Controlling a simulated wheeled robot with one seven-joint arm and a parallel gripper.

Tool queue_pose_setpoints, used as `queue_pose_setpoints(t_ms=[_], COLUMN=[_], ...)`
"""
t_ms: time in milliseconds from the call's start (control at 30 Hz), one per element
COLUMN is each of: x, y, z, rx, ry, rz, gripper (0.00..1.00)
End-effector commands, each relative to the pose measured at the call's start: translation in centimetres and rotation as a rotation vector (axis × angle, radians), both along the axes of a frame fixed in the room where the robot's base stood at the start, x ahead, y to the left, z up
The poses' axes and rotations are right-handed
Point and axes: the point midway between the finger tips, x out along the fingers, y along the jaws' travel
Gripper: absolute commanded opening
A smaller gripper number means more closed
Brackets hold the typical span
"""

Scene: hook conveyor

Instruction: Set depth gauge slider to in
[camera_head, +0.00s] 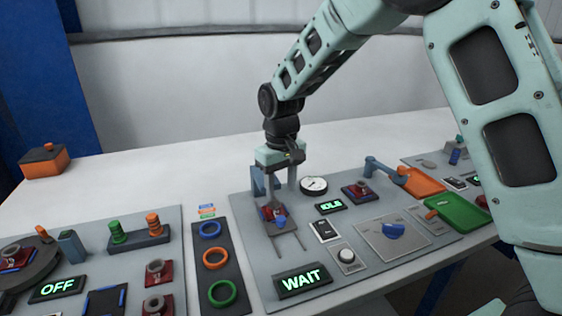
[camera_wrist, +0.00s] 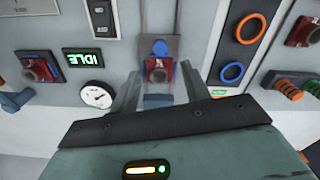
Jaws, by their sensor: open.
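The depth gauge station on the grey panel has a slide plate with two thin rails (camera_head: 289,241), a red block with a blue knob (camera_head: 281,221) at its front, and a round white dial (camera_head: 313,185) to its right. In the wrist view the blue knob (camera_wrist: 159,47), the red block (camera_wrist: 157,72) and the dial (camera_wrist: 96,95) also show. My gripper (camera_head: 275,193) is open, pointing down just behind the red block. In the wrist view its fingers (camera_wrist: 160,88) stand on either side of the block's line, apart from the knob. Whether a finger touches the block cannot be told.
An IDLE display (camera_head: 331,206) and a WAIT display (camera_head: 303,281) lie on the same panel. A red fixture (camera_head: 359,191), orange tray (camera_head: 424,182) and green tray (camera_head: 458,211) are to the right. A strip with several rings (camera_head: 216,258) lies left.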

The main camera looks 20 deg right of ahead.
Motion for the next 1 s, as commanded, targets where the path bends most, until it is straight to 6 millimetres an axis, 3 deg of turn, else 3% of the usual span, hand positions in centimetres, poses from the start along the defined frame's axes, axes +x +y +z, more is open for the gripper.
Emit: queue_pose_setpoints(t_ms=[100,300,733,767,900,933,1000], x=[0.1,0.1,0.0,0.0,0.3,0.5,1.1], y=[0.0,0.0,0.0,0.0,-1.0,-1.6,-3.7], z=[2.8,5.8,7.0,7.0,6.5,6.2,5.1], rx=[0.001,0.001,0.0,0.0,-0.017,-0.027,-0.06], ry=[-0.005,-0.003,0.0,0.0,-0.013,-0.022,-0.054], rz=[0.0,0.0,0.0,0.0,0.024,0.042,0.106], gripper=[0.46,0.46,0.46,0.44,0.05,0.0,0.0])
